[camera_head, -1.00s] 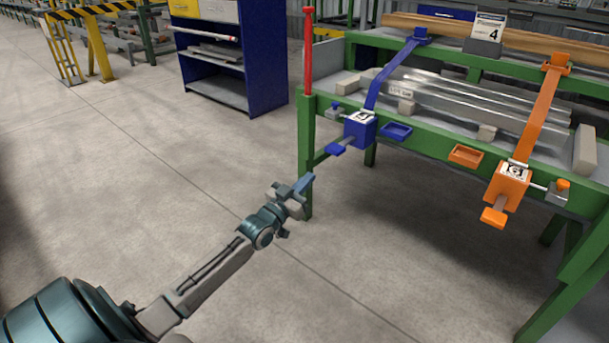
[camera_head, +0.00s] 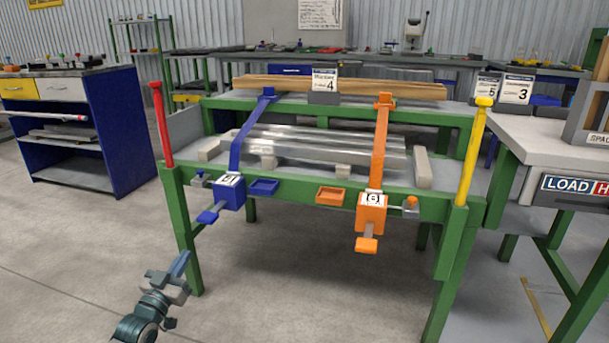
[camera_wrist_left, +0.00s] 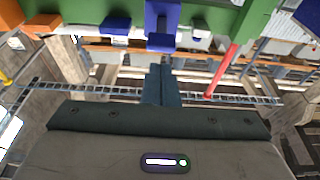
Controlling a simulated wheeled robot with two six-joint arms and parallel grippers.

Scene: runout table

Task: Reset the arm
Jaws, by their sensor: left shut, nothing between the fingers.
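My left gripper (camera_head: 180,264) is shut and empty at the lower left of the head view. It hangs in free air in front of the green runout table (camera_head: 290,203), apart from it. In the left wrist view its closed fingers (camera_wrist_left: 160,85) point toward the table's front. The table carries a slanted blue arm (camera_head: 243,135) with a blue box and lever (camera_head: 208,216), and a slanted orange arm (camera_head: 379,145) with an orange box and lever (camera_head: 367,244). The blue unit (camera_wrist_left: 162,22) shows at the top of the wrist view. My right gripper is out of view.
Metal bars (camera_head: 320,142) lie on the table. A red post (camera_head: 160,125) and a yellow post (camera_head: 473,152) stand at its front corners. A blue shelf cabinet (camera_head: 130,130) stands at left, a grey-topped bench (camera_head: 560,148) at right. The floor at lower left is clear.

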